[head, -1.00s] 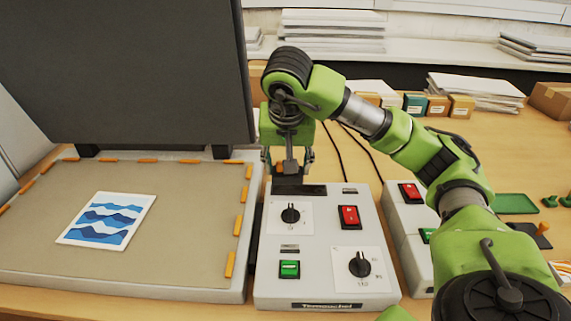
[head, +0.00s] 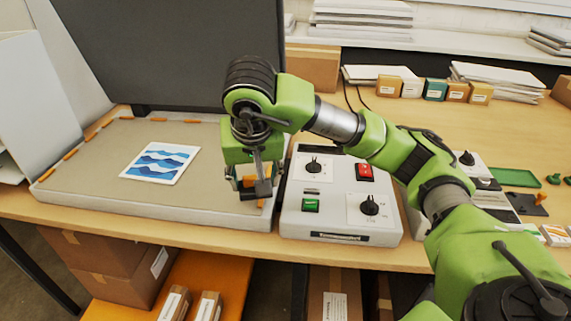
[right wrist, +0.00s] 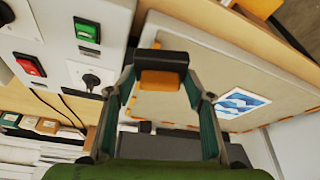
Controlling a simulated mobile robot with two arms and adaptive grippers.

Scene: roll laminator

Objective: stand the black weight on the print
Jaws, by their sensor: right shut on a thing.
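The print (head: 160,163), white with blue waves, lies flat on the beige bed of the press (head: 100,160). It also shows in the right wrist view (right wrist: 237,102). My right gripper (head: 258,185) is over the bed's right edge, right of the print and apart from it. It is shut on the black weight (right wrist: 160,59), a dark block between the fingertips in the right wrist view. Much of the weight is hidden by the gripper in the head view (head: 262,190). An orange patch shows beside the weight. My left gripper is not in view.
The press's dark raised lid (head: 180,50) stands behind the bed. Orange tabs (head: 71,154) line the bed's edges. A grey control box (head: 340,215) with knobs and switches stands right of the bed. The bed around the print is clear.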

